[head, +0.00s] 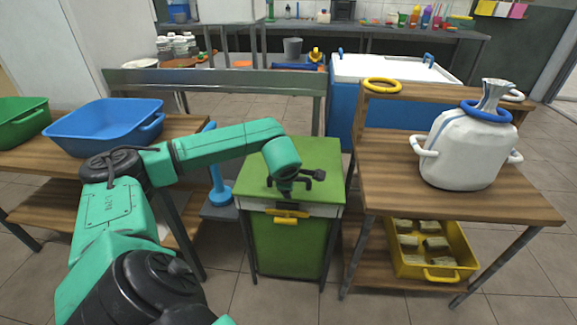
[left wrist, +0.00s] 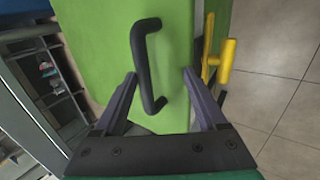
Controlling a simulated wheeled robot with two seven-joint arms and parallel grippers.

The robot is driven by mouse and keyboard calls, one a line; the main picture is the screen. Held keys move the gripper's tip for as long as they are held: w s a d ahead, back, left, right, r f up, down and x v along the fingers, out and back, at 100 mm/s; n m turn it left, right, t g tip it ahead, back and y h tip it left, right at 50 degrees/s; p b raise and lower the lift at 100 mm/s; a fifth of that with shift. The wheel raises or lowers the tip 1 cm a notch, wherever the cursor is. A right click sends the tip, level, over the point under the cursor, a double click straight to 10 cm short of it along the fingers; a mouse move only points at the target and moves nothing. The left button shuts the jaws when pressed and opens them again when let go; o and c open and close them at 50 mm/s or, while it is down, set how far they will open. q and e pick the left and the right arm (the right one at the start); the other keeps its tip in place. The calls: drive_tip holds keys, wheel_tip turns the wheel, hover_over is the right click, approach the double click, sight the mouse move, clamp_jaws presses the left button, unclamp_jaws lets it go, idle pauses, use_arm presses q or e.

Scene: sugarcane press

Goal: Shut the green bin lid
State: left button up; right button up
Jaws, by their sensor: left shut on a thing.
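The green bin (head: 288,245) stands on the floor between the two wooden tables. Its green lid (head: 318,155) lies about level on top, above a pale rim. A black bar handle on the lid (left wrist: 140,50) shows in the left wrist view between my two fingers. In the left wrist view my gripper (left wrist: 158,74) has a finger on each side of the handle. A yellow latch (head: 287,215) is on the bin's front. My right gripper is not in view.
A blue tub (head: 108,125) and a green tub (head: 20,120) sit on the left table. A white sack (head: 465,150) with a blue ring stands on the right table, above a yellow crate (head: 435,268). The floor before the bin is clear.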

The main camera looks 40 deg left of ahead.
use_arm(q)
drive_tip(key=shift+s+d+f, duration=0.15)
drive_tip(key=shift+s+f, duration=0.05)
drive_tip(key=shift+f, duration=0.25)
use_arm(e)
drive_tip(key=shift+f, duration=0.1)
use_arm(q)
drive_tip(key=shift+d+r, duration=0.1)
drive_tip(key=shift+r, duration=0.15)
drive_tip(key=s+d+r, duration=0.2)
drive_tip(key=s+d, duration=0.5)
drive_tip(key=s, duration=0.3)
drive_tip(key=shift+s+d+r+b, duration=0.3)
drive_tip(key=shift+d+r+b, duration=0.05)
drive_tip(key=shift+r+b, duration=0.1)
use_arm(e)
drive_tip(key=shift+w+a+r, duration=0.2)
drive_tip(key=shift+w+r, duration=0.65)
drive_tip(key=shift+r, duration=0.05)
